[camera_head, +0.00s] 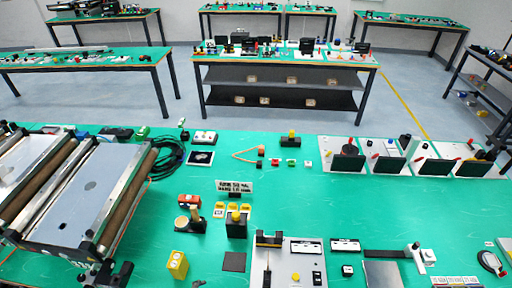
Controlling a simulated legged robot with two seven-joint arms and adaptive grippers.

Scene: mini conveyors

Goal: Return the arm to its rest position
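Neither of my grippers can be made out in the head view, and no arm link is clearly seen. A dark, jointed shape (105,274) shows at the lower left edge, below the near end of a conveyor. I cannot tell whether it is part of the conveyor or of something else. Two mini conveyors lie side by side at the left of the green table (330,210). The nearer conveyor (85,195) has a grey belt with brown rollers. The other conveyor (30,165) is cut off by the left edge.
A yellow block (177,264), a black box with a yellow button (236,224) and a white panel (285,265) stand in the front middle. Several white boards with dark blocks (348,163) line the right back. A black cable (170,153) lies behind the conveyor. The right middle is clear.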

